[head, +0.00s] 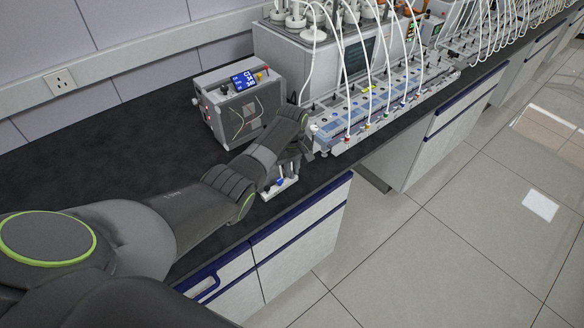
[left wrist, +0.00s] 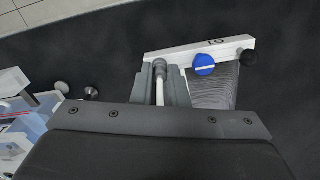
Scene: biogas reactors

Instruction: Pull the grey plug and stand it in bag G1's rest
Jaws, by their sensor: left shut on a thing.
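My left gripper (head: 290,163) is at the bench's front edge in the head view, just above a small white stand (head: 280,188). In the left wrist view its fingers (left wrist: 162,84) are closed on a slim grey plug (left wrist: 159,68) with a pale stem. A blue round cap (left wrist: 204,64) with a white line and a black knob (left wrist: 250,57) are on the bar. My right gripper is out of view.
A grey ribbed piece (left wrist: 216,88) lies below the bar. A grey box with a blue display (head: 243,103) stands behind my gripper. A long row of valves with white tubes (head: 375,118) is to its right. The dark bench (head: 120,160) is clear at left.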

